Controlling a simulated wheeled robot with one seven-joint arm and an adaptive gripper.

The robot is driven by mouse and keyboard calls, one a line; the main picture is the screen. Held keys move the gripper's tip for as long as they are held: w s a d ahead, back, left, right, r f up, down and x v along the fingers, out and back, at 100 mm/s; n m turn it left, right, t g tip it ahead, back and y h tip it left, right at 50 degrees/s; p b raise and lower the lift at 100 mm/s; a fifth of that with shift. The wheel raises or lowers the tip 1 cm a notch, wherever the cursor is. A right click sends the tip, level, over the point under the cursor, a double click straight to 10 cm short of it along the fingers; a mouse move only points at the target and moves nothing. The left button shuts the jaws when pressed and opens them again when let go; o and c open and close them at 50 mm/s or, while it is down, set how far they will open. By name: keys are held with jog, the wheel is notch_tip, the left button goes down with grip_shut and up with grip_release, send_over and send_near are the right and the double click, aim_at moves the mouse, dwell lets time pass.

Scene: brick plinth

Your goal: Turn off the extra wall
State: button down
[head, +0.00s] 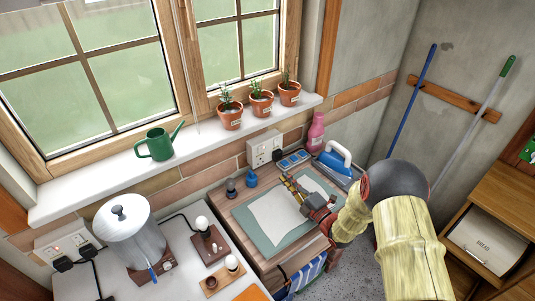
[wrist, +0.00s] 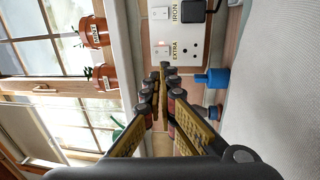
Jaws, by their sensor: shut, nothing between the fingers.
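A white double wall socket (head: 264,150) is on the brick strip below the window sill. In the wrist view, turned sideways, its plate (wrist: 178,32) reads IRON and EXTRA. The EXTRA switch (wrist: 161,50) is a white rocker with a small red mark beside it; the holes on the EXTRA side are empty. The IRON switch (wrist: 160,14) is beside a black plug (wrist: 193,11). My gripper (head: 287,178) is shut and empty above the ironing board's side of the counter, its fingertips (wrist: 164,72) pointing toward the socket, apart from it in the head view. Which way the EXTRA rocker is tipped is too small to tell.
A blue iron (head: 337,160) and pink bottle (head: 316,132) stand to the right. Potted plants (head: 261,103) line the sill above. Another socket (head: 67,246) is at the far left.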

aim_at(261, 149)
jog(key=b+x, duration=0.1)
jog(key=x, duration=1.3)
jog(key=shift+r, duration=0.1)
